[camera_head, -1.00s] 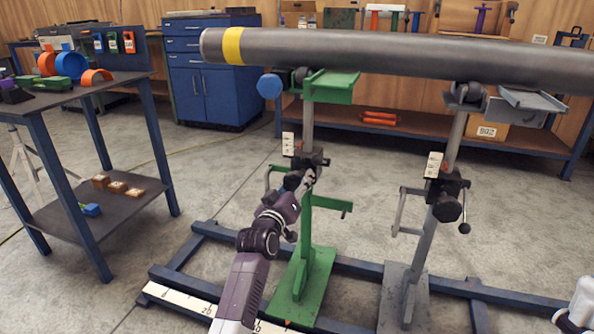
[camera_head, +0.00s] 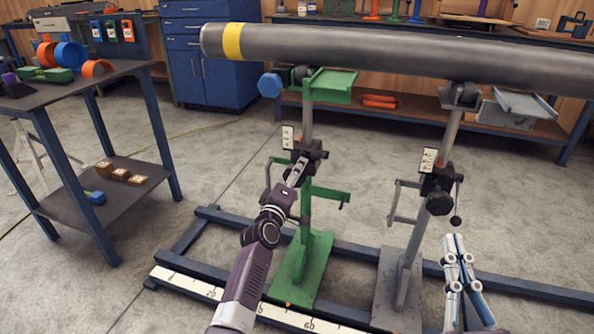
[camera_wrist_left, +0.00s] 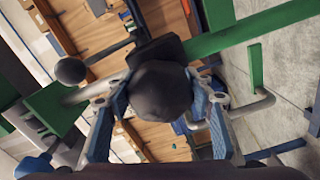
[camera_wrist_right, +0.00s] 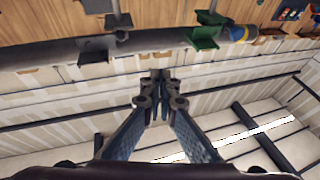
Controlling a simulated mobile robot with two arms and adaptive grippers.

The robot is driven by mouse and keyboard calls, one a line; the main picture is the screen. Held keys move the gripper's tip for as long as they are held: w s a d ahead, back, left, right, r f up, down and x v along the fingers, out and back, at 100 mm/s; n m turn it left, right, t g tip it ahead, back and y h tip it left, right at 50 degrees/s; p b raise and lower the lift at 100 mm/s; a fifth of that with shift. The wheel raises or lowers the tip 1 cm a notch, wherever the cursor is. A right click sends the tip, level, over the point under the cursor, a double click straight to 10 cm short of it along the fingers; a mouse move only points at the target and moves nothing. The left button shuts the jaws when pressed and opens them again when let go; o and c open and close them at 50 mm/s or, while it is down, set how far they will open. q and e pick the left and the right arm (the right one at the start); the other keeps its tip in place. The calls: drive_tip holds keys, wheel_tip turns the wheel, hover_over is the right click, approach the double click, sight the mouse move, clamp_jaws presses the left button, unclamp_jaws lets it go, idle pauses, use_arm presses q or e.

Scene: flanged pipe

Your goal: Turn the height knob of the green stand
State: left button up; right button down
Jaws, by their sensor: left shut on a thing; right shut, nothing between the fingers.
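The green stand (camera_head: 318,262) is upright, with its green cradle (camera_head: 332,86) under the pipe (camera_head: 400,55). Its black height-knob area (camera_head: 310,150) is on the post, partly hidden by my left gripper (camera_head: 299,172). In the left wrist view the round dark knob (camera_wrist_left: 160,90) sits between the two fingers of my left gripper (camera_wrist_left: 160,98), which is shut on it. My right gripper (camera_head: 458,246) is shut and empty, in front of the grey stand (camera_head: 405,262). Its fingertips are together in the right wrist view (camera_wrist_right: 161,82).
A blue floor frame (camera_head: 350,250) with a white scale (camera_head: 190,284) lies under the stands. A dark side table (camera_head: 105,85) stands at the left. Blue cabinets (camera_head: 212,70) and a workbench (camera_head: 420,108) are behind. The grey stand has a knob (camera_head: 439,203) and handle.

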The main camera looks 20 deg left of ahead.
use_arm(q)
drive_tip(key=n+p, duration=0.1)
drive_tip(key=n, duration=0.4)
drive_tip(key=shift+n, duration=0.3)
drive_tip(key=shift+n+p, duration=0.45)
drive_tip(key=shift+n, duration=1.55)
use_arm(e)
wheel_tip(320, 180, down, 12)
drive_tip(key=d+g+h, duration=0.1)
drive_tip(key=g+h, duration=0.1)
drive_tip(key=g, duration=0.4)
drive_tip(key=shift+w+d, duration=0.2)
drive_tip(key=shift+w, duration=0.1)
drive_tip(key=shift+r, duration=0.1)
use_arm(q)
drive_tip(key=o, duration=1.2)
